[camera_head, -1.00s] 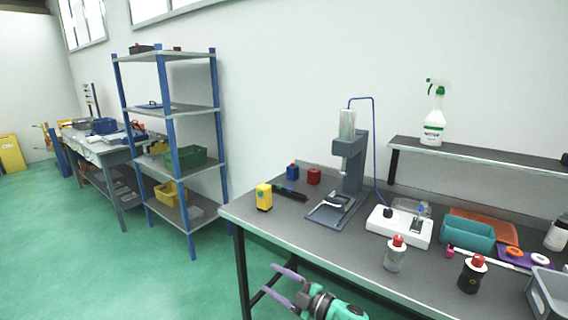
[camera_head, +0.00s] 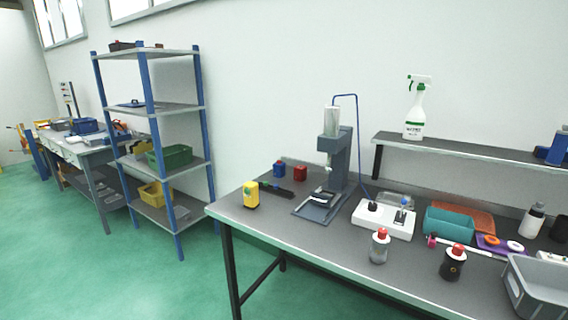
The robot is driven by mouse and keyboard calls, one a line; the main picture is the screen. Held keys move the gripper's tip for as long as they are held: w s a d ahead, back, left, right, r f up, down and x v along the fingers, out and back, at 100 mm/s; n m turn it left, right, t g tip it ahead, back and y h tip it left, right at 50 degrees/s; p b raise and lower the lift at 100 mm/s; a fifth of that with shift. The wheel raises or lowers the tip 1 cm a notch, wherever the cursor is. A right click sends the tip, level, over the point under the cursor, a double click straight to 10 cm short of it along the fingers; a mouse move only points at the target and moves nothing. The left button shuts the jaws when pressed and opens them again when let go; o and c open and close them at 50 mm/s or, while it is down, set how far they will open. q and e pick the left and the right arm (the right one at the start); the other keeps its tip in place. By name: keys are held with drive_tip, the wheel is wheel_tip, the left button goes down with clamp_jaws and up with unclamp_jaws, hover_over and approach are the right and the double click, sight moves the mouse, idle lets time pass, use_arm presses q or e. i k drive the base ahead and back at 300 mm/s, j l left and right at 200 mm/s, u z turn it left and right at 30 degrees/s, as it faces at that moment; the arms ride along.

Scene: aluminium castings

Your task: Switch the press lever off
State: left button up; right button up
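A grey bench press (camera_head: 336,165) stands on the workbench, with a clear upper cylinder and a blue hose that loops down to a white control box (camera_head: 384,219). The box lies flat to the right of the press. A small lever (camera_head: 403,213) with a blue part stands on the right side of the box, and a dark knob (camera_head: 373,206) is on its left side. The lever is too small for me to tell its position. Neither of my grippers shows in this view.
The workbench (camera_head: 285,228) also holds a yellow device (camera_head: 251,194), two bottles with red caps (camera_head: 380,246), a teal bin (camera_head: 449,224) and a grey bin (camera_head: 540,285). A raised shelf (camera_head: 450,147) carries a spray bottle (camera_head: 415,110). The green floor in front is clear.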

sight(404, 201)
drive_tip(key=i+j+z, duration=0.1)
drive_tip(key=z, duration=1.65)
drive_tip(key=j+z, duration=0.85)
drive_tip(key=j, duration=0.3)
drive_tip(key=k+j+z, duration=0.1)
drive_tip(key=j+z, duration=0.35)
drive_tip(key=j, duration=0.1)
